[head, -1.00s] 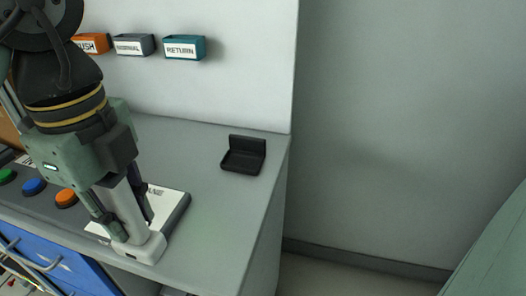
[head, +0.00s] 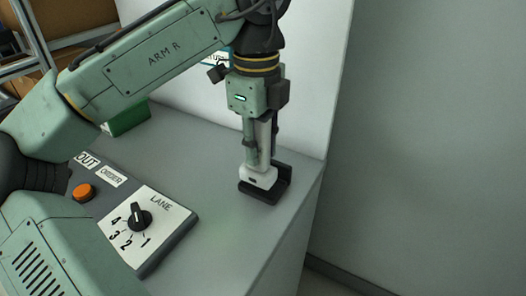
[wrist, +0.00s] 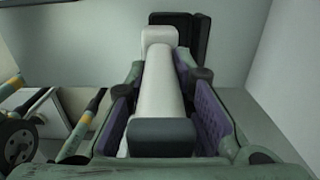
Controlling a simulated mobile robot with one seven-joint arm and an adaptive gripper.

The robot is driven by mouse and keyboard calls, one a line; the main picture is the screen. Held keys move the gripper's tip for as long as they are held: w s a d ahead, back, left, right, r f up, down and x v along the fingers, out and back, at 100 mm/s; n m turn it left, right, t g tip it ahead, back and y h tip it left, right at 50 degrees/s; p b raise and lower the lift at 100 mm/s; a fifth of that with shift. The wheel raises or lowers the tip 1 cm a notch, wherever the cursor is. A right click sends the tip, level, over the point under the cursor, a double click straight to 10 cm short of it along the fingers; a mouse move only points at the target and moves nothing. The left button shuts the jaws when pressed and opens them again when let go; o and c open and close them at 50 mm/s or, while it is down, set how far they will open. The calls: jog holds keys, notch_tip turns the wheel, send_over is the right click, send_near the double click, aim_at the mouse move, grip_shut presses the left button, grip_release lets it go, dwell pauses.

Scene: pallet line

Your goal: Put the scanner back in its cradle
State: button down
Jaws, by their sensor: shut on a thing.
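The scanner (head: 262,177) is white with a grey end, held upright with its wide head down. My gripper (head: 262,158) is shut on its handle. In the wrist view the scanner (wrist: 160,85) lies between the purple finger pads of my gripper (wrist: 163,95). The black cradle (head: 285,185) stands on the counter near its right edge, and the scanner's head is at its front part, over or in the tray. I cannot tell whether the head touches the tray floor. The cradle's back also shows beyond the head in the wrist view (wrist: 198,38).
A lane panel (head: 165,225) with a black knob (head: 140,218) lies to the left on the counter. An orange button (head: 83,192) is beside it. A green bin (head: 128,118) stands at the back. The wall rises behind the cradle; the counter (head: 225,235) in front is clear.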

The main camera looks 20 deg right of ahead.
aim_at(263, 157)
jog(key=shift+w+d, duration=0.2)
jog(key=shift+d, duration=0.05)
jog(key=f, duration=0.1)
jog(key=f+p, duration=0.1)
jog(key=shift+w+d+f, duration=0.25)
jog(key=shift+d+f, duration=0.05)
jog(key=shift+f, duration=0.55)
jog(key=c, duration=1.4)
grip_release()
notch_tip(263, 157, up, 12)
jog(key=shift+r, duration=0.1)
jog(key=shift+d, duration=0.1)
